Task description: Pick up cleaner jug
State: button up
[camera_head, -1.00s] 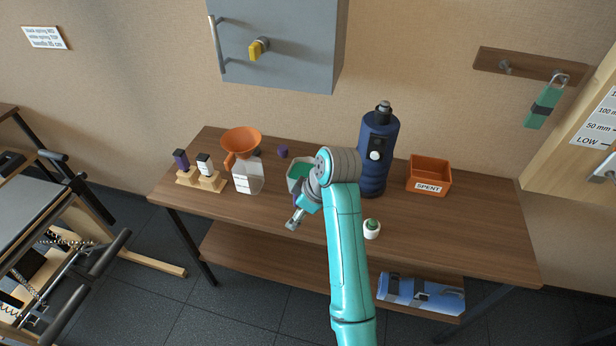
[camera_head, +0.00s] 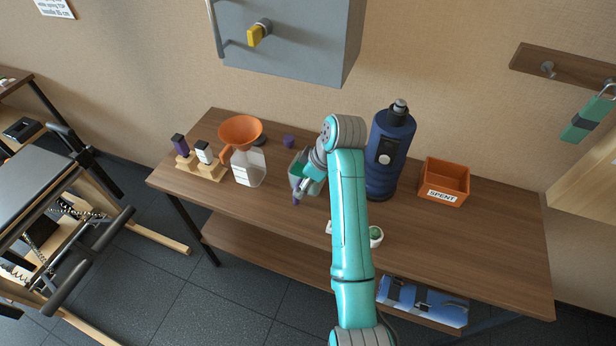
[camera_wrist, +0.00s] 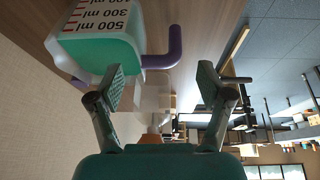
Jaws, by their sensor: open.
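The jug (camera_head: 297,172), which I take as the cleaner jug, is a clear measuring vessel with green liquid and ml marks. It stands on the wooden table, partly hidden by my arm. My gripper (camera_wrist: 162,82) is open and empty. The handle lies just ahead of the fingertips, roughly between their lines; I cannot tell any contact. In the head view my gripper (camera_head: 308,188) is beside the jug's near side, mostly hidden.
Small bottles stand in a wooden rack (camera_head: 200,168). A tall blue flask (camera_head: 389,150), an orange SPENT bin (camera_head: 445,180) and a small white pot (camera_head: 376,236) are to the right.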

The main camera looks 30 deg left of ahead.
jog(key=shift+w+x, duration=0.15)
jog(key=shift+x, duration=1.25)
jog(key=shift+w+x, duration=0.15)
jog(key=shift+x, duration=1.25)
jog(key=shift+r, duration=0.1)
grip_shut()
jog(key=shift+r, duration=0.2)
jog(key=shift+r, duration=4.7)
jog(key=shift+r, duration=0.1)
